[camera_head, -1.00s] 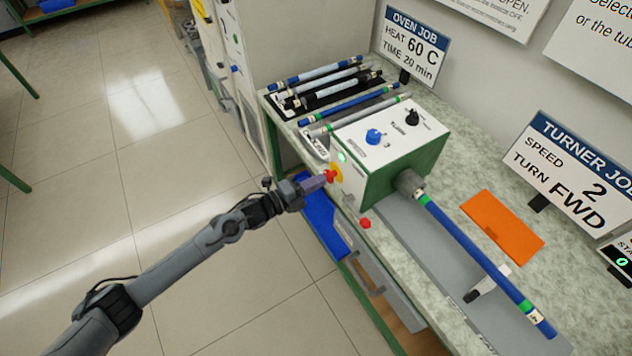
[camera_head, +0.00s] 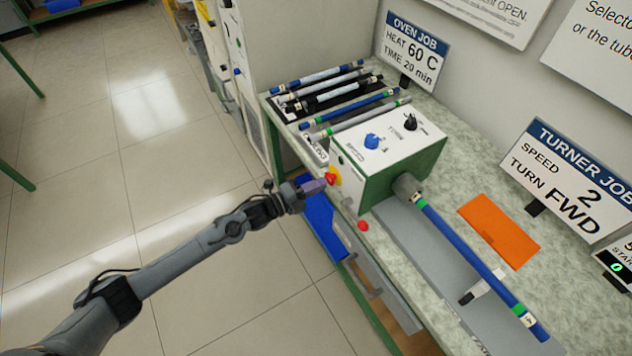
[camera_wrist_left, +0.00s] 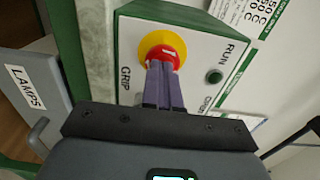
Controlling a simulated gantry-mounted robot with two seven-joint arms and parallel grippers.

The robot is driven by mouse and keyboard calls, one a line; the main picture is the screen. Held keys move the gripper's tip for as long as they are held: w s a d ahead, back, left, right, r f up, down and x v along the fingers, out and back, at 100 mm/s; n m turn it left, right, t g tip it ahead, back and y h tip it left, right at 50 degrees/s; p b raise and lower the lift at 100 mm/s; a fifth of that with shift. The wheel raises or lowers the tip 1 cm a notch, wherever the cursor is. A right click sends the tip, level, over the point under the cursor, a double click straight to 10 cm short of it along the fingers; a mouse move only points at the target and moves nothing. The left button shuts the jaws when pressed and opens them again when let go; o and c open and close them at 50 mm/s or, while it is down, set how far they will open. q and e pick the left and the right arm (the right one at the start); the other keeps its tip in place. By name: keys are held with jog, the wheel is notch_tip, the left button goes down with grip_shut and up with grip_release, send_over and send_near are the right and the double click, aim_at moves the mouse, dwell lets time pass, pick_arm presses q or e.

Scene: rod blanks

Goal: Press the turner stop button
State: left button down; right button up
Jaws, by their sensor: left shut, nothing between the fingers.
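The turner is a white and green box (camera_head: 385,185) on the bench. Its red stop button (camera_head: 331,179) sits on a yellow disc on the front face. In the left wrist view the red button (camera_wrist_left: 163,53) and yellow disc show beyond my fingertips, with a dark green RUN lamp (camera_wrist_left: 214,76) beside them. My left gripper (camera_head: 324,183) is shut and empty, its fingertips right at the button. The fingers hide part of the button, so I cannot tell whether they touch it. My right gripper is out of view.
A blue rod (camera_head: 475,255) extends from the turner's chuck along the bench. Several rods lie behind the box. An orange sheet (camera_head: 499,231) lies to the right. A red knob (camera_head: 363,226) is below the box near an open drawer (camera_head: 375,290).

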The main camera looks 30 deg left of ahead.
pick_arm(q)
jog(key=p+v, duration=0.2)
jog(key=v, duration=1.1)
jog(key=shift+s+a, duration=0.15)
jog(key=shift+a, duration=0.1)
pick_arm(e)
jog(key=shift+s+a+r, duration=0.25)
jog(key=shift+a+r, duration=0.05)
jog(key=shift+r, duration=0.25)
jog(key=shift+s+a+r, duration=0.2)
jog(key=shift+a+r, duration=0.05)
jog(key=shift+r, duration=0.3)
